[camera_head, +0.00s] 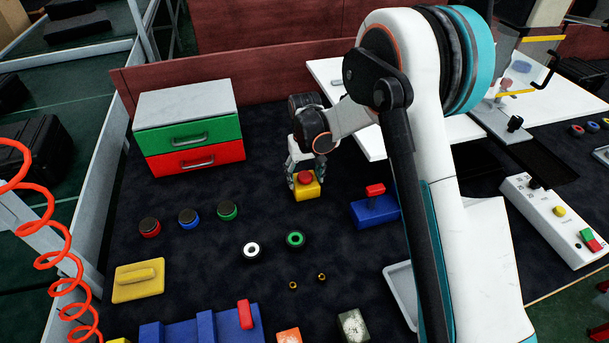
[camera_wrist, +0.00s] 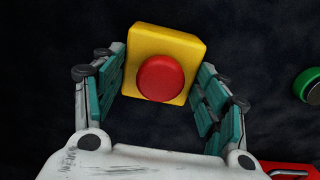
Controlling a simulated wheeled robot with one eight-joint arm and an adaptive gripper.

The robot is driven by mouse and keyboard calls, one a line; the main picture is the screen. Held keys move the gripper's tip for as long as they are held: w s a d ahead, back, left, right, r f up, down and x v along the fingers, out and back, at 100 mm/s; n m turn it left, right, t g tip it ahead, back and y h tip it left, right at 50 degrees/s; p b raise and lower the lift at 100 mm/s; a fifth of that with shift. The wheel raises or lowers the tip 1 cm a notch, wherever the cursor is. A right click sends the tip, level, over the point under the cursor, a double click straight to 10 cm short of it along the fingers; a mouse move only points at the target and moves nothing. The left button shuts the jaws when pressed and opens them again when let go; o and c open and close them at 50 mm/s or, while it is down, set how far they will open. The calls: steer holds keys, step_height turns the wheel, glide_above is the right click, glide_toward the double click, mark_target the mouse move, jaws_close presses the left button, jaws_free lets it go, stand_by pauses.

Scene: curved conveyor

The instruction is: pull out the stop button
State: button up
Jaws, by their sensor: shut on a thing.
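The stop button is a round red button (camera_head: 306,177) on a yellow box (camera_head: 307,191), which stands on the dark table mat right of the drawers. In the wrist view the red button (camera_wrist: 160,78) faces the camera in the middle of the yellow box's face (camera_wrist: 165,39). My gripper (camera_head: 306,172) reaches down over the box. The box's underside is hidden.
A drawer unit with green and red drawers (camera_head: 197,160) stands at left. A blue block with a red switch (camera_head: 374,208) is close on the right. Bare mat surrounds the box.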

steer(key=shift+w+r, duration=0.2)
steer(key=shift+r, duration=0.35)
steer(key=shift+s+r, duration=0.15)
steer(key=shift+r, duration=0.1)
steer(key=c, duration=0.5)
steer(key=shift+s, duration=0.15)
steer(key=shift+c, duration=1)
steer(key=shift+f, duration=0.1)
steer(key=shift+r+p, duration=0.3)
steer(key=shift+r, duration=0.4)
steer(key=o, duration=2.1)
steer(key=shift+c, duration=0.2)
